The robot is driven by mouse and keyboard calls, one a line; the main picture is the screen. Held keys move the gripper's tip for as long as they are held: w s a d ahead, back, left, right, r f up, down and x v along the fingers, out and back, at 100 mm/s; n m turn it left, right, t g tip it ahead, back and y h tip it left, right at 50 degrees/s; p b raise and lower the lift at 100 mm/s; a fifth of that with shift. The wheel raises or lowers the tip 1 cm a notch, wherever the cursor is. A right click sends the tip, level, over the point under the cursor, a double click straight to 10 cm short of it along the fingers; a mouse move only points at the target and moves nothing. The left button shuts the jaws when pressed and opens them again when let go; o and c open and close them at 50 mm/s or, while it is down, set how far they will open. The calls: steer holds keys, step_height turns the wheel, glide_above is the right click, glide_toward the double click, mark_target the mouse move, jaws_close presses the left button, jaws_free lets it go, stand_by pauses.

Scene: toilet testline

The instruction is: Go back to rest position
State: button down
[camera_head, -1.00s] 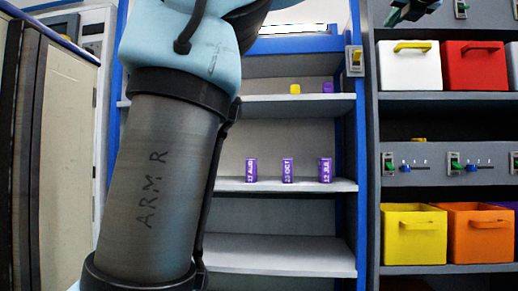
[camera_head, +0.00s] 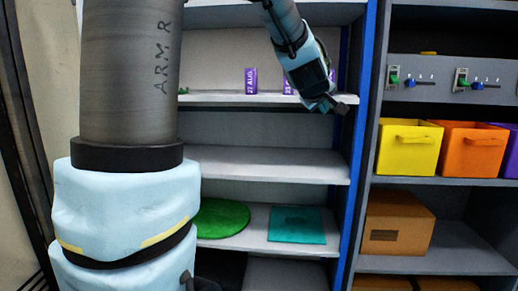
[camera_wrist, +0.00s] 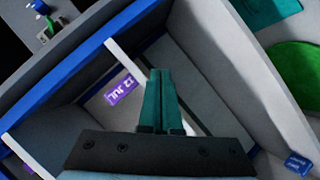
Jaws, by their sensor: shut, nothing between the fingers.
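My gripper (camera_head: 338,106) is in front of the middle shelves in the head view, near the right blue post. In the wrist view its two teal fingers (camera_wrist: 160,98) are closed together with nothing between them. A purple box marked 27 AUG (camera_head: 251,81) stands on the shelf left of the gripper. A second purple box (camera_head: 288,86) is partly covered by my arm. A purple box marked 12 JUL (camera_wrist: 122,89) shows in the wrist view, left of the fingers and apart from them.
A blue-edged shelf post (camera_head: 362,130) stands close right of my gripper. Lower shelves hold a green disc (camera_head: 222,218) and a teal square (camera_head: 297,225). To the right are a yellow bin (camera_head: 408,150), an orange bin (camera_head: 470,150) and a cardboard box (camera_head: 397,222). The shelf below the gripper is bare.

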steer(key=s+a+f+m+g+y, duration=0.3)
steer(key=s+a+f+g, duration=0.25)
steer(key=a+f, duration=0.75)
steer(key=s+a+f+m+g+y, duration=0.1)
steer(key=s+a+f+g, duration=0.1)
steer(key=s+a+f, duration=0.3)
steer(key=s+a+f+m+g+y, duration=0.1)
steer(key=s+a+f+g, duration=0.1)
steer(key=s+a+f, duration=0.4)
steer(key=s, duration=0.4)
steer(key=shift+s+a+f+m, duration=0.25)
steer(key=shift+a+f+m, duration=0.05)
steer(key=shift+f+m, duration=0.1)
steer(key=shift+g, duration=0.25)
